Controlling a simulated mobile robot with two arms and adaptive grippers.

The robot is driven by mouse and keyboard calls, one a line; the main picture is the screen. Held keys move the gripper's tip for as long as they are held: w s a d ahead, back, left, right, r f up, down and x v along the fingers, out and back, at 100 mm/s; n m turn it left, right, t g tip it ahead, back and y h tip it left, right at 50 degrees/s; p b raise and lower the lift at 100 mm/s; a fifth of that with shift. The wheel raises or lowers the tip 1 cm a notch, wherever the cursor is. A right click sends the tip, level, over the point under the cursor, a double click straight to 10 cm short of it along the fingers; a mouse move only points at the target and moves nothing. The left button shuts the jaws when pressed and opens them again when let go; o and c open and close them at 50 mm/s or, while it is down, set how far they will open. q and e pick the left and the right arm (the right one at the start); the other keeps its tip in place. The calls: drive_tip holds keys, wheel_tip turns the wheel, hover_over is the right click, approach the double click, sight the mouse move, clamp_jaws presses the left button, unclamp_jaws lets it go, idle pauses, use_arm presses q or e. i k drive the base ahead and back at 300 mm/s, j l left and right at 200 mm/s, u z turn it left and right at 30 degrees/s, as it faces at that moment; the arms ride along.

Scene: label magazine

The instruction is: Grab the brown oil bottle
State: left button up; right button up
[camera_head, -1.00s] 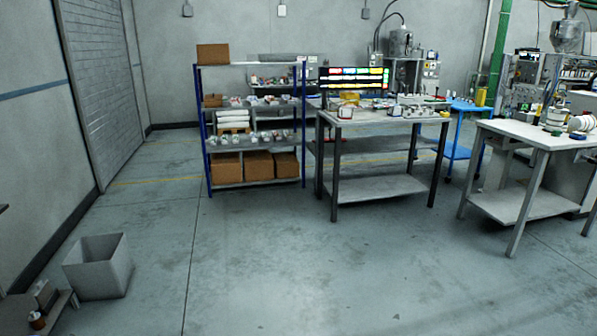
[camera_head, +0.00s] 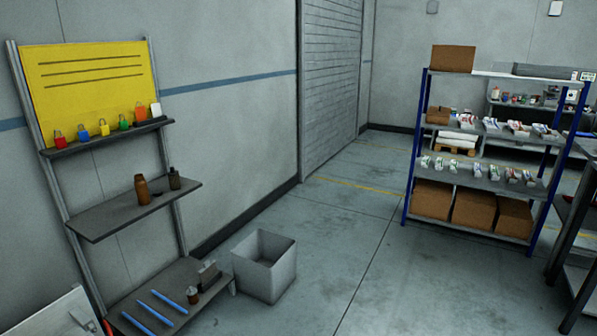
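A brown bottle (camera_head: 142,189) stands upright on the middle shelf (camera_head: 110,219) of a leaning rack at the left. A smaller dark bottle (camera_head: 175,179) stands just right of it on the same shelf. A small brown bottle with a pale top (camera_head: 193,295) stands on the lowest shelf. No label can be read at this size, so I cannot tell which one holds oil. Neither of my grippers is in view.
The rack has a yellow board (camera_head: 88,88) and several coloured padlocks (camera_head: 104,128) on its top shelf. Blue pens (camera_head: 160,309) lie on the lowest shelf (camera_head: 131,305). An open grey bin (camera_head: 264,267) stands beside it. A blue-post shelf unit (camera_head: 411,165) stands right; floor between is clear.

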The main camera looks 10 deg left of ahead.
sight(141, 185)
drive_tip(key=i+j+u, duration=0.4)
drive_tip(key=i, duration=0.25)
drive_tip(key=i+u, duration=0.4)
drive_tip(key=i, duration=0.3)
drive_tip(key=i+l+u, duration=0.1)
drive_tip(key=i+u, duration=0.3)
drive_tip(key=i, duration=0.3)
drive_tip(key=i+l+u, duration=0.4)
drive_tip(key=i, duration=0.3)
